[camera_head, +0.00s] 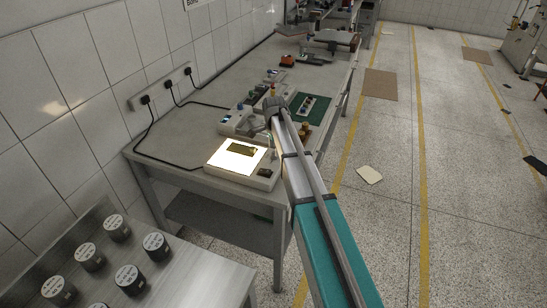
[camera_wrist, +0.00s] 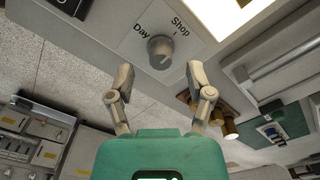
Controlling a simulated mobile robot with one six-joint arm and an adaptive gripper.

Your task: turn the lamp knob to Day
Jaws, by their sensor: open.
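The lamp knob (camera_wrist: 160,50) is a small round grey knob on a pale panel in the wrist view. The printed labels Day (camera_wrist: 142,33) and Shop (camera_wrist: 180,27) stand beside it. I cannot clearly tell which label the knob points to. My gripper (camera_wrist: 161,78) is open, with one finger on each side of the knob's lower area, and holds nothing. I cannot tell whether either finger touches the knob. The lit lamp box (camera_head: 228,170) sits on the near end of the bench in the head view.
The grey bench (camera_head: 180,140) also holds a green mat (camera_head: 318,118) and several small devices beyond the lamp box. Brown cylinders (camera_wrist: 222,117) stand right of my gripper in the wrist view. Cables run along the wall.

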